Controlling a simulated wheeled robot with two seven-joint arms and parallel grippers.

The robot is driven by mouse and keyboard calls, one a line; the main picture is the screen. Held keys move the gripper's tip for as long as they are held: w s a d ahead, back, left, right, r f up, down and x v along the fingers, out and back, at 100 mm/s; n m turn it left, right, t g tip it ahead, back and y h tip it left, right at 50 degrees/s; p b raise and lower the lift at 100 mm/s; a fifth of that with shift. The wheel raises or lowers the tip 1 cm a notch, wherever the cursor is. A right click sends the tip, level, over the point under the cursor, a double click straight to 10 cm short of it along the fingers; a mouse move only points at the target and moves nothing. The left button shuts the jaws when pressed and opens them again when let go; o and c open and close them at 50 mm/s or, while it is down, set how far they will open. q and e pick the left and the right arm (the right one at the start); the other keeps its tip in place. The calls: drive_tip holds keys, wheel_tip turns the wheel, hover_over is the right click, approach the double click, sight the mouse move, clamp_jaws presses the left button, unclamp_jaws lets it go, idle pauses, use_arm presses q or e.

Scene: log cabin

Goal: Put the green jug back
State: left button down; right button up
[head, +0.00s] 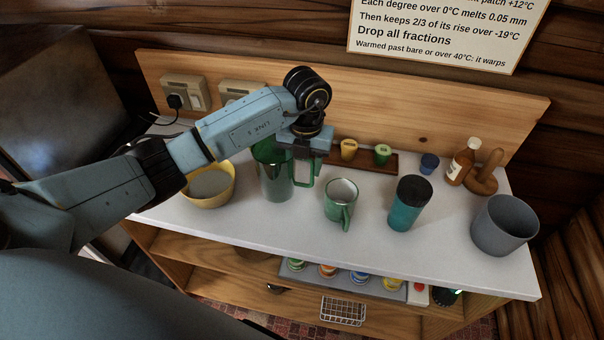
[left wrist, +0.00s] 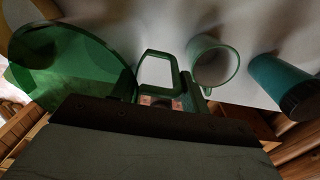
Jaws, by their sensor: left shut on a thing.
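The green jug (head: 274,180) is a tall translucent green vessel on or just above the white counter, between a yellow bowl and a green mug. It looks upright; I cannot tell whether its base touches the counter. In the left wrist view the jug (left wrist: 62,62) fills the left side, with its handle (left wrist: 148,56) facing the jaws. My left gripper (head: 306,156) comes from above at the handle side and is shut on the jug's handle. The palm hides part of the grip in the left wrist view (left wrist: 160,102). My right gripper is not in view.
Close by stand the yellow bowl (head: 210,187), the green mug (head: 341,203), a teal tumbler (head: 406,205) and a grey pot (head: 502,226). Behind are a wooden tray (head: 364,165) with small cups, a blue cup (head: 429,163) and a brown bottle (head: 462,162). Shelves (head: 225,262) lie below.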

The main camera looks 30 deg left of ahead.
use_arm(q)
drive_tip(key=shift+f, duration=0.25)
wheel_tip(320, 180, down, 4)
drive_tip(key=shift+w+r, duration=0.1)
drive_tip(key=shift+r, duration=0.1)
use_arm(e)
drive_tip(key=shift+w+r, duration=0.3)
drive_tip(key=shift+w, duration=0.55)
use_arm(q)
drive_tip(key=shift+f, duration=0.2)
drive_tip(key=c, duration=0.7)
unclamp_jaws()
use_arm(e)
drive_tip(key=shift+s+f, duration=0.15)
